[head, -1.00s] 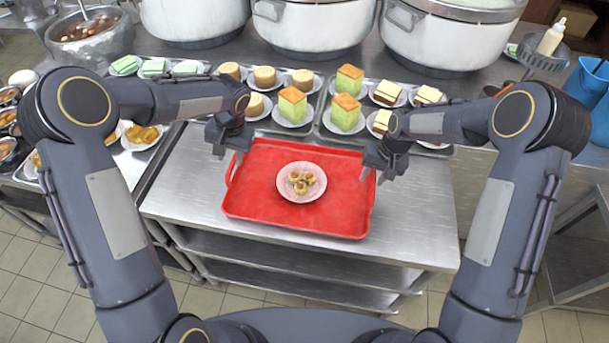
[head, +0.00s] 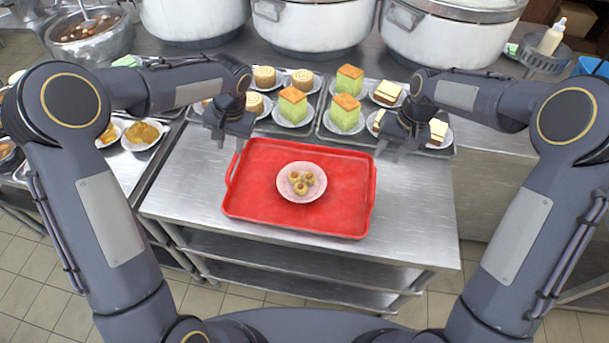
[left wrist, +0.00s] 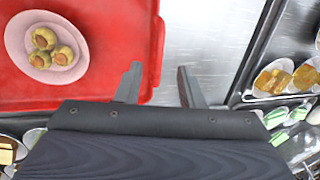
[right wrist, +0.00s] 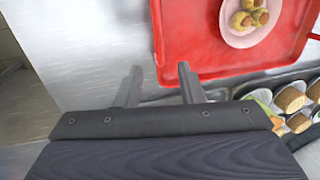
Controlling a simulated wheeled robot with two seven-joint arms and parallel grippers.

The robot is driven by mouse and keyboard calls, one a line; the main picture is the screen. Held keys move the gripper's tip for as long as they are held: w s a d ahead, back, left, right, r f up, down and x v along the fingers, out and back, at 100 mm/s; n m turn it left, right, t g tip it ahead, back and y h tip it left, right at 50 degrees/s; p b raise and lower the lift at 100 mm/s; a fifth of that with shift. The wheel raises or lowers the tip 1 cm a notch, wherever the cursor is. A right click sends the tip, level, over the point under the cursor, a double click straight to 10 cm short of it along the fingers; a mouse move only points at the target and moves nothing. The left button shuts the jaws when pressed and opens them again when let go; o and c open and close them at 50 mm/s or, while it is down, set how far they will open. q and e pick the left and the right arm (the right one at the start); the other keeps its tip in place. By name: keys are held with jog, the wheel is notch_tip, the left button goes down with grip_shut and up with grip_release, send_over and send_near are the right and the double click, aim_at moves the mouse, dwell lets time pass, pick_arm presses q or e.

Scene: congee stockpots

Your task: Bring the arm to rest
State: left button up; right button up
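My left gripper (head: 232,146) is open and empty, above the steel table just off the back left corner of the red tray (head: 245,205). My right gripper (head: 388,156) is open and empty, just off the tray's back right corner. The tray lies flat on the table (head: 420,215), with a pink plate (head: 301,194) of small round pastries near its middle. In the right wrist view, the separated fingers (right wrist: 160,82) also hold nothing.
Behind the grippers, metal trays hold plates of green sponge cakes (head: 293,105), rolls (head: 265,77) and layered slices (head: 388,92). Large stockpots (head: 314,25) stand at the back. Plates of yellow food (head: 143,134) are at left. The table front is clear.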

jog(key=shift+d+r, duration=0.15)
jog(key=shift+r, duration=0.5)
